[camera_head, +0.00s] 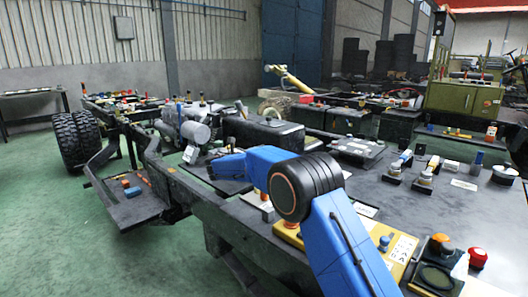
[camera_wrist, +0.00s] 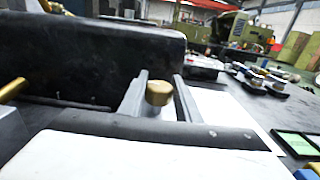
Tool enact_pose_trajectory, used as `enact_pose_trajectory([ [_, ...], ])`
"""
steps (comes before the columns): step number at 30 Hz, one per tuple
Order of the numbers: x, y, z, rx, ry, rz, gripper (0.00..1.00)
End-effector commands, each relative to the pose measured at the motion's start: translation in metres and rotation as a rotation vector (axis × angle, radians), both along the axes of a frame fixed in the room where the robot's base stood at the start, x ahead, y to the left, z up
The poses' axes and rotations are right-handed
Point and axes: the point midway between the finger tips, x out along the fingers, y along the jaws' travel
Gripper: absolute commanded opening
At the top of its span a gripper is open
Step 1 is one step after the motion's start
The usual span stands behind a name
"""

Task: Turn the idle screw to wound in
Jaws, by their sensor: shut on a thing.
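In the wrist view a small brass knob (camera_wrist: 159,93), which looks like the idle screw, sits between the two grey fingers of my gripper (camera_wrist: 158,98). The gripper is shut on it. The knob's lower part is hidden behind the pale wrist housing at the bottom of the picture. How far the screw is wound cannot be read. In the head view my blue arm reaches left over the chassis bench, and its far end is near a grey cylindrical part (camera_head: 194,132). The gripper's fingers and the screw are too small or hidden to make out there.
A large black block (camera_wrist: 90,60) stands close behind the fingers in the wrist view. A brass rod (camera_wrist: 12,90) lies at the left edge. A white sheet (camera_wrist: 225,115) and several small fittings lie to the right. A bench (camera_head: 440,215) with many parts spreads right in the head view.

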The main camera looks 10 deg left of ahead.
Motion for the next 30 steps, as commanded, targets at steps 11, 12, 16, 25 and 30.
enact_pose_trajectory([
  [11,0.0007,-0.0001,-0.0001,0.001,-0.001,-0.112,0.08],
  [12,0.0005,-0.0001,-0.0002,0.0,0.0,-0.116,0.08],
  [16,0.0003,-0.0004,-0.0002,-0.001,-0.001,-0.122,0.08],
  [25,0.0004,-0.0004,0.0002,-0.001,-0.001,-0.121,0.08],
  [30,0.0005,-0.0004,0.0003,0.0,-0.001,-0.121,0.49],
])
